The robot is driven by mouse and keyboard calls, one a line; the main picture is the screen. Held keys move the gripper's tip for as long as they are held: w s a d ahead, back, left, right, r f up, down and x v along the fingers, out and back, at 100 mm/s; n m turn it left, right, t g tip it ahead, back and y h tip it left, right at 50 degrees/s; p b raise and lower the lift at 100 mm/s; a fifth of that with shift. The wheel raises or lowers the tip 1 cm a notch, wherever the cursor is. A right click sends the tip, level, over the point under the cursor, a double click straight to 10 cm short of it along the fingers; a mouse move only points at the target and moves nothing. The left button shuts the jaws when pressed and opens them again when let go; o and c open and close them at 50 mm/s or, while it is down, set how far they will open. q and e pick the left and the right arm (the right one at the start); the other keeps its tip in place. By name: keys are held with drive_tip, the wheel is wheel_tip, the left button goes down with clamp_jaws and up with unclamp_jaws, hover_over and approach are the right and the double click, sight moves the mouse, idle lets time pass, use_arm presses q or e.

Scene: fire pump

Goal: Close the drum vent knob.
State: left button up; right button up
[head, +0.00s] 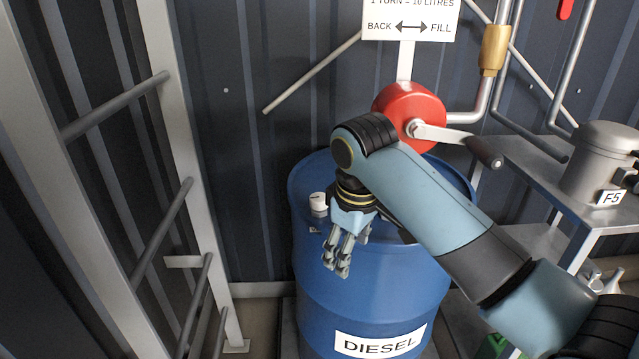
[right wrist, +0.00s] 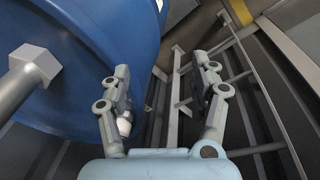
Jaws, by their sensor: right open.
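The white drum vent knob (head: 318,201) stands on the top of the blue diesel drum (head: 320,265), near its left rim in the head view. My right gripper (head: 337,268) is in front of and to the right of the knob, pointing down over the drum's near side. A gap shows between the gripper and the knob in the head view. In the right wrist view the gripper (right wrist: 163,68) is open with nothing between its fingers. A white piece, probably the knob (right wrist: 124,125), shows partly hidden behind the left finger there. My left gripper is not in view.
A red pump (head: 405,112) with a crank handle (head: 450,135) is above the drum. A grey ladder-like frame (head: 180,150) stands at left, and a shelf (head: 520,165) with a grey canister (head: 598,165) at right. A hex fitting with a pipe (right wrist: 35,65) is near the gripper.

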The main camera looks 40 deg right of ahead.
sight(319, 197)
drive_tip(key=w+d+r+n+g+y, duration=0.1)
drive_tip(key=w+d+r, duration=0.1)
drive_tip(key=w+r, duration=0.5)
drive_tip(key=w+d+r+g, duration=0.15)
drive_tip(key=w+r, duration=0.25)
drive_tip(key=w, duration=0.5)
drive_tip(key=shift+n+t, duration=0.3)
drive_tip(key=shift+t, duration=0.05)
drive_tip(key=f, duration=0.3)
drive_tip(key=f+b, duration=0.1)
drive_tip(key=f, duration=0.6)
drive_tip(key=shift+s+d+f, duration=0.1)
drive_tip(key=shift+s+d, duration=0.05)
drive_tip(key=shift+d, duration=0.25)
